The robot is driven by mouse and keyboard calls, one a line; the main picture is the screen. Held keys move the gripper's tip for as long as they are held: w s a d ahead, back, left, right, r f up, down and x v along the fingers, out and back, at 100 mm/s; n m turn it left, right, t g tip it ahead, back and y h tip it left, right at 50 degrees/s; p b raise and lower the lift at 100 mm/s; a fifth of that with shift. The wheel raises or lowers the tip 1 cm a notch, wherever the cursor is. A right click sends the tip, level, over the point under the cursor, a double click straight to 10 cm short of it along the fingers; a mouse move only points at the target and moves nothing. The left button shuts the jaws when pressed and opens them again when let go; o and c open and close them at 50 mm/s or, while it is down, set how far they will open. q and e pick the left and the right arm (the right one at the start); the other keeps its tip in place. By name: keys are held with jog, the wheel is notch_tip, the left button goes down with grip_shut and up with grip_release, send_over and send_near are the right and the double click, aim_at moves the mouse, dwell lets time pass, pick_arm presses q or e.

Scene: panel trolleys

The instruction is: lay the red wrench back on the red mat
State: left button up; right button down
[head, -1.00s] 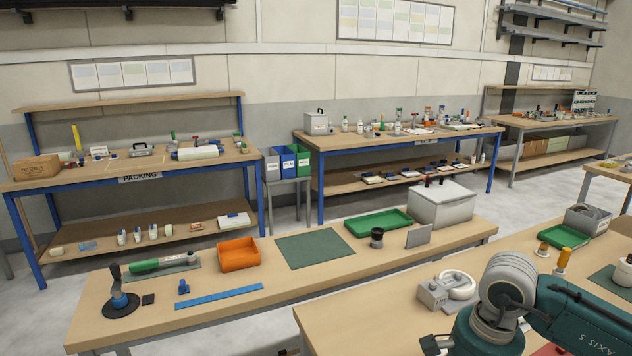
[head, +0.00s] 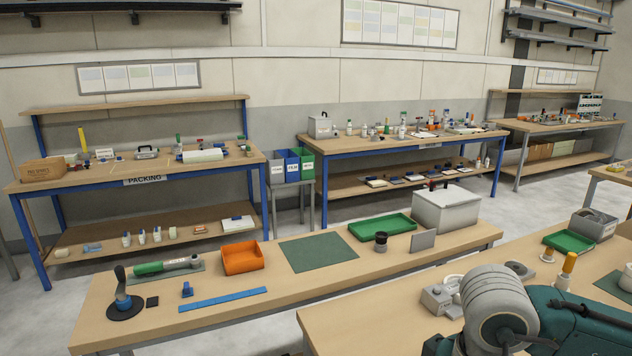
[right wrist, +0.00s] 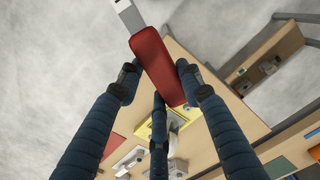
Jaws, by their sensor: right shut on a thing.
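My right gripper (right wrist: 160,80) is shut on the red wrench (right wrist: 160,66) in the right wrist view. The wrench has a dark red handle and a bare metal end pointing to the upper left. It is held above the floor and bench, clear of any surface. A red patch (right wrist: 112,147), which looks like the red mat, lies on the bench at the lower left, partly hidden by a finger. In the head view only my right arm shows, at the lower right; its gripper and the mat are out of sight. My left gripper is not in view.
A yellow mat (right wrist: 160,123) with metal parts lies on the bench below the gripper. In the head view, the near bench (head: 375,318) carries a grey device (head: 437,297), an orange-handled tool (head: 566,268) and a green tray (head: 570,241). The bench's left part is bare.

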jog(key=shift+r+p, duration=0.85)
jog(key=shift+r, duration=1.5)
